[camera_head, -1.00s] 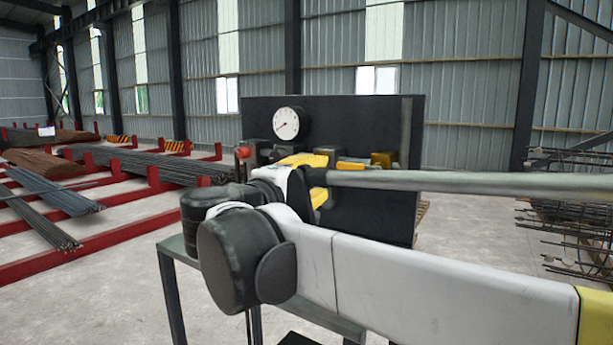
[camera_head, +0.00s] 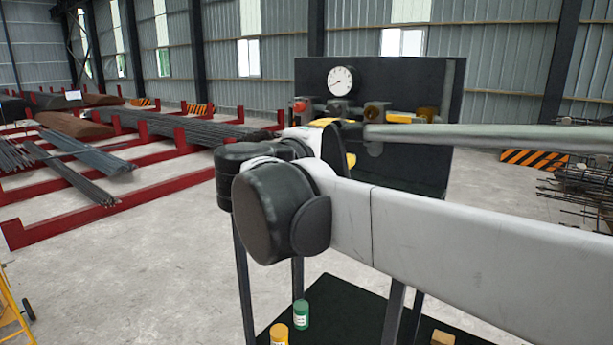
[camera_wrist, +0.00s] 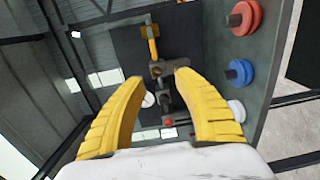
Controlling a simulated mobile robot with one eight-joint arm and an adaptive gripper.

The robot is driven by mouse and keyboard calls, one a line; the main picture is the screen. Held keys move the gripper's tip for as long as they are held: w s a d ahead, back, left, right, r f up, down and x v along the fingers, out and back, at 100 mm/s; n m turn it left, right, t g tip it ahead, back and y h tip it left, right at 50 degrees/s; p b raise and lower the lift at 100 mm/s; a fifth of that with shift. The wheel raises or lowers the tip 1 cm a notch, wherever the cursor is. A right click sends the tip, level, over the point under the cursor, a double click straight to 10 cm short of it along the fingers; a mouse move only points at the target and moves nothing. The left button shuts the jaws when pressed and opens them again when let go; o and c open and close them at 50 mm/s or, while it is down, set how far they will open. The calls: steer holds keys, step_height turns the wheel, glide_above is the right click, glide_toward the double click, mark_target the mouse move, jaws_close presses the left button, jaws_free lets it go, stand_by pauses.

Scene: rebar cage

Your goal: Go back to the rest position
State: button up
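My gripper (camera_wrist: 165,88) shows in the wrist view as two yellow ridged fingers, spread apart with nothing between them. Past the fingers is the dark panel (camera_wrist: 125,60) with its pipe fittings, yellow handle and round white gauge. In the head view my white and black arm crosses the middle and right and hides part of the dark panel (camera_head: 370,90). The gauge (camera_head: 341,81) is clear on its upper left. The gripper itself is mostly hidden behind my arm there.
Right of the fingers are a red disc (camera_wrist: 245,17), a blue disc (camera_wrist: 239,72) and a white disc (camera_wrist: 236,110) on a grey surface. A dark mat (camera_head: 335,315) holds a green can (camera_head: 301,314) and a yellow can (camera_head: 279,334). Red racks (camera_head: 110,215) with steel bars stand left.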

steer(key=s+d+f+m+g+y, duration=0.1)
steer(key=s+d+f+m+g, duration=0.15)
steer(key=d+f, duration=0.7)
steer(key=s+d+f+m+g+y, duration=0.2)
steer(key=s+d+f+y, duration=0.1)
steer(key=s+f, duration=0.45)
steer(key=s+d+f+m+g+y, duration=0.3)
steer(key=s+f, duration=0.4)
steer(key=f, duration=0.2)
steer(key=s+a+f+m+y, duration=0.3)
steer(key=s+f+m, duration=0.1)
steer(key=s+f, duration=0.3)
step_height(320, 180, down, 32)
steer(key=b, duration=3.2)
steer(key=shift+w+n, duration=0.35)
steer(key=shift+w, duration=0.1)
steer(key=shift+t, duration=0.25)
